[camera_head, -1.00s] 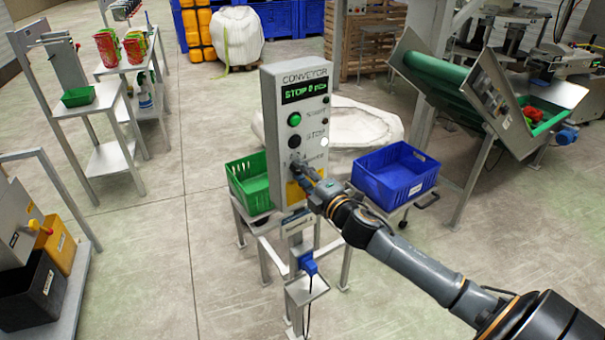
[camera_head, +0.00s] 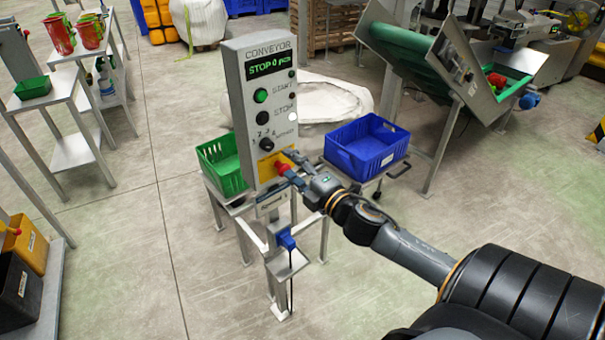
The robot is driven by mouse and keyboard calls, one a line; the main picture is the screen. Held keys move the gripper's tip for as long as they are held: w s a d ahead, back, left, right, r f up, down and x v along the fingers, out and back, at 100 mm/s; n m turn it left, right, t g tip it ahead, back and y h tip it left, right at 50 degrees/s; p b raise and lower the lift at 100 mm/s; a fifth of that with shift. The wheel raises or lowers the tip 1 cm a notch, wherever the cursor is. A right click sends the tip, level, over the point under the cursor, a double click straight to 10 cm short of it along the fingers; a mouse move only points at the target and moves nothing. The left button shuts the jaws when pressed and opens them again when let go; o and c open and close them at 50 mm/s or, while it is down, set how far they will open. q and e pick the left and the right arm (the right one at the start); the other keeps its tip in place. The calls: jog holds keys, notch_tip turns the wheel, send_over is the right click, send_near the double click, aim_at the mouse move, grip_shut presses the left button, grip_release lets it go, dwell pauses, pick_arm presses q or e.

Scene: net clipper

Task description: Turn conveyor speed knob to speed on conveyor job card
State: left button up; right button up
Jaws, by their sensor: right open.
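The grey conveyor control box (camera_head: 236,110) stands upright on a post in the middle. Its dark speed knob (camera_head: 266,144) sits below the stop button, with small numbers around it, and is uncovered; its exact pointer setting is too small to tell. A small white card (camera_head: 270,200) hangs under the box; its print is too small to read surely. My right gripper (camera_head: 293,171) is open, low at the box's right side, below and right of the knob and apart from it. It is beside a red button (camera_head: 281,168) on a yellow plate and partly covers that plate. My left gripper is out of view.
The display (camera_head: 268,66) reads STOP 0 pcs. The green start button (camera_head: 260,96) and black stop button (camera_head: 263,118) are above the knob. A green crate (camera_head: 222,170) stands left and a blue crate (camera_head: 365,146) right. A blue scanner-like device (camera_head: 286,240) hangs below.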

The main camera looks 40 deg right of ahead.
jog(key=shift+s, duration=1.9)
